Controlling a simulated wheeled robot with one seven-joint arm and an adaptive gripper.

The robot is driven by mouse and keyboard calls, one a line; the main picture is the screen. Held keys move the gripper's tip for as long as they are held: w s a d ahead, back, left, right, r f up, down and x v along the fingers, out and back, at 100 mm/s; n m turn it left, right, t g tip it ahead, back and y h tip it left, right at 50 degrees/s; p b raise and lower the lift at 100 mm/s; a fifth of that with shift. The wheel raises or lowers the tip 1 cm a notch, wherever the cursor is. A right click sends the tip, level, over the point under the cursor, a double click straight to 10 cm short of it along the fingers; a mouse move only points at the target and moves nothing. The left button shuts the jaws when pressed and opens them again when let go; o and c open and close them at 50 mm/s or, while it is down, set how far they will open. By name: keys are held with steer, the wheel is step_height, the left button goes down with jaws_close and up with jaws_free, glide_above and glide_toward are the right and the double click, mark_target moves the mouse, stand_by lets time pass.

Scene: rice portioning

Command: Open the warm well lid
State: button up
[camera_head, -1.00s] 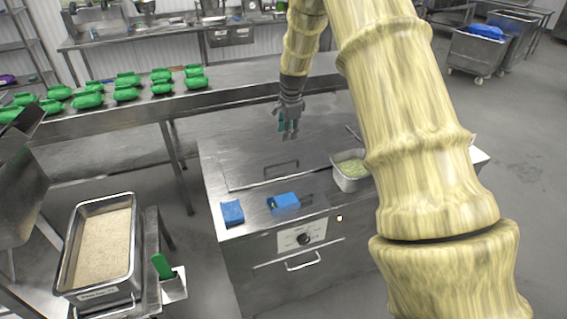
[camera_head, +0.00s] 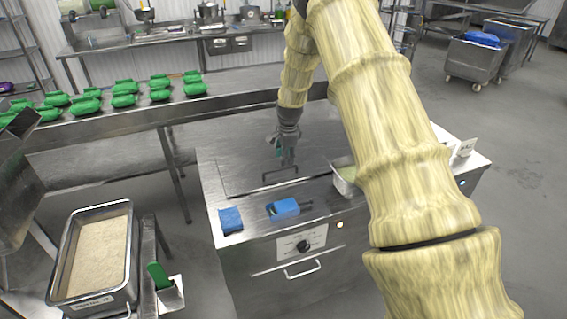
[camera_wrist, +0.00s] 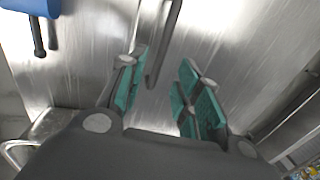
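The warm well lid (camera_head: 238,172) is a flat steel panel lying shut on top of the steel cabinet. Its bar handle (camera_head: 280,181) stands near the lid's front edge. My gripper (camera_head: 284,160) points down just above and behind the handle in the head view. In the wrist view, my gripper (camera_wrist: 162,68) is open, with teal pads on both fingers. The handle (camera_wrist: 164,45) shows as a dark bar reaching into the gap between the fingers, nearer the left finger. No contact is clear.
A blue cloth (camera_head: 231,220) and a blue tool with a dark handle (camera_head: 284,208) lie in front of the lid. A steel pan with pale green food (camera_head: 345,174) stands right of the lid, partly behind my arm. A rice pan (camera_head: 133,262) stands at left.

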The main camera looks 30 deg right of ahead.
mark_target(284, 168)
steer(key=shift+w+d+f+p, duration=0.15)
steer(key=shift+f+p, duration=0.1)
steer(key=shift+f, duration=0.55)
steer(key=shift+w+a+f+p, duration=0.1)
steer(key=shift+w+f+p, duration=0.15)
steer(key=shift+f, duration=0.6)
steer(key=shift+w+d+f+p, duration=0.1)
steer(key=shift+f+p, duration=0.2)
steer(key=shift+f, duration=0.5)
steer(key=shift+c, duration=0.2)
jaws_close()
